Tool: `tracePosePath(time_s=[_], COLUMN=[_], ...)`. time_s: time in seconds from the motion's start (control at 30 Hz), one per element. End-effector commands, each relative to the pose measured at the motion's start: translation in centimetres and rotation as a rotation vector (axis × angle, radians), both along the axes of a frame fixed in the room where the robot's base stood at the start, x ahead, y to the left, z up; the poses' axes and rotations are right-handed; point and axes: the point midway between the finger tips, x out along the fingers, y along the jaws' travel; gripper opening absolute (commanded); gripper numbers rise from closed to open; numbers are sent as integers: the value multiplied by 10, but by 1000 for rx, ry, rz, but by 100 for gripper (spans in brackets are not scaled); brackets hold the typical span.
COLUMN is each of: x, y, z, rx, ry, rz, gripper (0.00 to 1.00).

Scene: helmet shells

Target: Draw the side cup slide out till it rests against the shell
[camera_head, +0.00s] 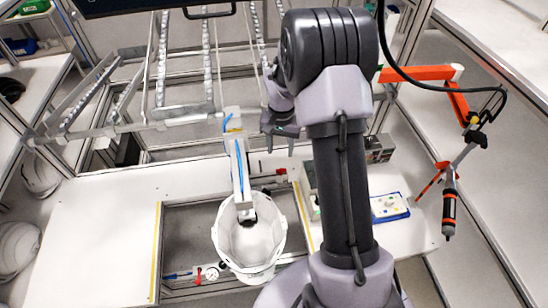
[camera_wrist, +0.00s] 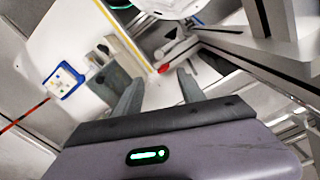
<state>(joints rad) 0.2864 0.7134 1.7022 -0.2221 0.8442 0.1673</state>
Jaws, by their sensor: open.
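The white helmet shell (camera_head: 248,262) sits hollow side up in the recess of the white worktable, below a white upright arm with a blue stripe (camera_head: 238,168). The shell's pale rim shows at the top of the wrist view (camera_wrist: 172,8). A small grey part with a red end (camera_wrist: 163,68), possibly the side cup slide, shows between my fingers in the wrist view; I cannot tell for sure. My gripper (camera_head: 280,149) is open and empty, above and behind the shell, to its right. Its two fingers also show apart in the wrist view (camera_wrist: 157,88).
A blue-edged tray (camera_head: 390,207) lies on the table at right, with a grey box (camera_head: 379,148) behind it. Rails stand behind the table. The left tabletop (camera_head: 105,225) is clear.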

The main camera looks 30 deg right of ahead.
Motion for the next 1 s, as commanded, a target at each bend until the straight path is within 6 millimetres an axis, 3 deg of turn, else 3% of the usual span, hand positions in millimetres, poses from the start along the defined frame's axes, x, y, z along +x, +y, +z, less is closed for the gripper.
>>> tracePosePath(time_s=[0.3, 0.5, 0.7, 1.0], x=[-2, -1, -1, -1], y=[1, 1, 1, 1], z=[-97, -141, -158, -160], rx=[2, 2, 1, 1], ry=[5, 2, 2, 0], rz=[1, 1, 0, 1], gripper=[47, 47, 47, 45])
